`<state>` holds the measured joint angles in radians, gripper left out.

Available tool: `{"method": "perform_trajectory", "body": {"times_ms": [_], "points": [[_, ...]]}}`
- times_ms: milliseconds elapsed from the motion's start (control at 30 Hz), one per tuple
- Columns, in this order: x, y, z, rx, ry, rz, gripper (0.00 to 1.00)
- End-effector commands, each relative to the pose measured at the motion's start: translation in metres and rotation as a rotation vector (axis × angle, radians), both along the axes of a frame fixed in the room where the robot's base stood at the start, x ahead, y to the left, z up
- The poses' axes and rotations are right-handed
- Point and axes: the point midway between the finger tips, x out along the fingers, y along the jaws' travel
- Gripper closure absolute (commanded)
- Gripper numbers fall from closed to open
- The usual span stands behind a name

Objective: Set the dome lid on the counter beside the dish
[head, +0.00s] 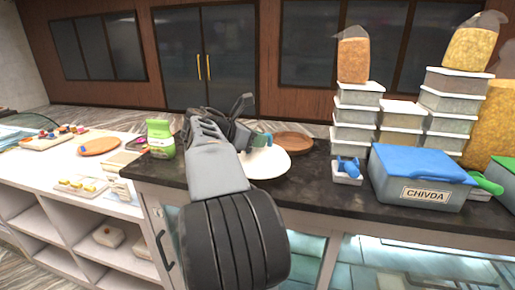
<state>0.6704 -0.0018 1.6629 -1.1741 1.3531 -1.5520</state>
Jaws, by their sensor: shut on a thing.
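The white dome lid (266,164) is over the dark counter, left of and in front of a round brown dish (294,141). In the picture it overlaps the near-left edge of the dish. My gripper (258,139) is above the lid and shut on its top. The fingers are small and partly hidden by my arm, and the grip itself is hard to make out. The left part of the lid is hidden behind my arm. I cannot tell whether the lid's rim touches the counter or hangs just above it.
A green packet (160,138) stands on the counter to the left. To the right are a small tub with a blue scoop (347,170), stacked white-lidded boxes (355,115) and a blue-lidded CHIVDA box (420,180). Bare counter (308,183) shows right of the lid.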

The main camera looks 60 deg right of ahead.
Motion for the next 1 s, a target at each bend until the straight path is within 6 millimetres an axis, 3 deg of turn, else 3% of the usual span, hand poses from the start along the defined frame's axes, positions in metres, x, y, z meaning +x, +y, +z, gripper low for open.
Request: {"method": "perform_trajectory", "body": {"times_ms": [233, 700, 733, 1000], "points": [[0.0, -0.001, -0.028, 0.0, 0.002, 0.001, 1.0], [0.0, -0.001, -0.035, 0.0, 0.001, 0.0, 1.0], [0.0, -0.001, -0.034, 0.0, 0.001, 0.0, 0.8], [0.0, -0.001, -0.034, 0.0, 0.001, 0.0, 0.58]]}}
